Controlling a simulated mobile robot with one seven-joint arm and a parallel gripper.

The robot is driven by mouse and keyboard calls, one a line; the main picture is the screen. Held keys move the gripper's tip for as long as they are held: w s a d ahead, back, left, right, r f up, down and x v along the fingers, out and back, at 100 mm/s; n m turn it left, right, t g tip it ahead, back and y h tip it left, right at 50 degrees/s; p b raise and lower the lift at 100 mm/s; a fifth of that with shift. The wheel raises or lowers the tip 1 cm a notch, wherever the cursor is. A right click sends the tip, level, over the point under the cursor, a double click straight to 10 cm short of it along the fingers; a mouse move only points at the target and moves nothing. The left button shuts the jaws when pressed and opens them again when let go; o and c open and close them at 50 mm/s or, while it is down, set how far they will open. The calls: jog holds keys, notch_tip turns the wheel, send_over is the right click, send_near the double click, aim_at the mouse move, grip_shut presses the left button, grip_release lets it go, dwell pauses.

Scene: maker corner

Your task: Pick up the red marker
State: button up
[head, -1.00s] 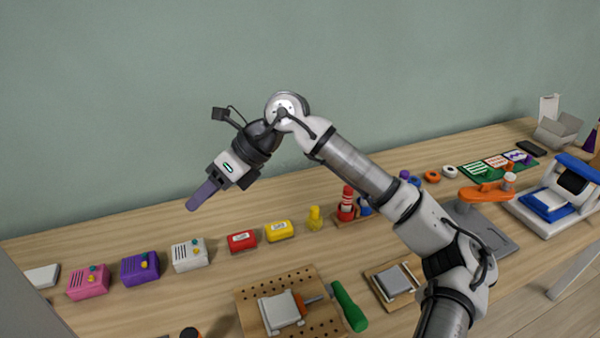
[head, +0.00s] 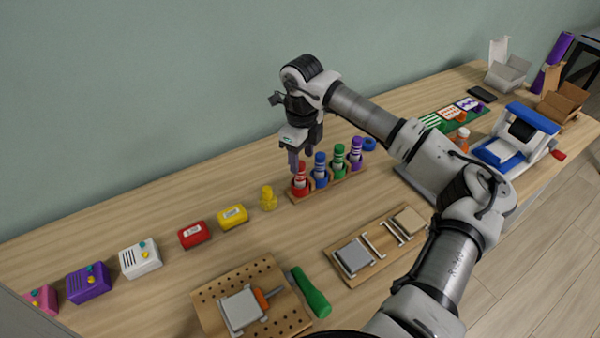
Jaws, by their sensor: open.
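The red marker (head: 301,182) stands upright at the left end of a wooden rack (head: 335,183) near the back of the bench. Blue (head: 320,170), green (head: 339,161) and purple (head: 356,153) markers stand in the same rack to its right. My gripper (head: 302,163) points down over the rack, at the top of the red marker. Its fingers are open, with the marker's top close to or between them. I cannot tell whether they touch it. The fingers partly hide the marker's upper end.
A yellow peg-like piece (head: 268,198) stands left of the rack. Yellow (head: 232,216) and red (head: 194,234) boxes lie farther left. In front are a wooden jig board (head: 375,245), a green-handled tool (head: 311,292) and a pegboard (head: 208,312). Bare bench lies between them and the rack.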

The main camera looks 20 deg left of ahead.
aim_at(300, 178)
jog(key=shift+a+f+p, duration=0.15)
jog(key=shift+f+p, duration=0.45)
jog(key=shift+f, duration=0.8)
jog(key=shift+a+f+p, duration=0.1)
jog(key=shift+f+p, duration=0.5)
jog(key=shift+f, duration=0.8)
jog(key=c, duration=1)
jog(key=shift+o, duration=0.2)
jog(key=shift+r, duration=0.1)
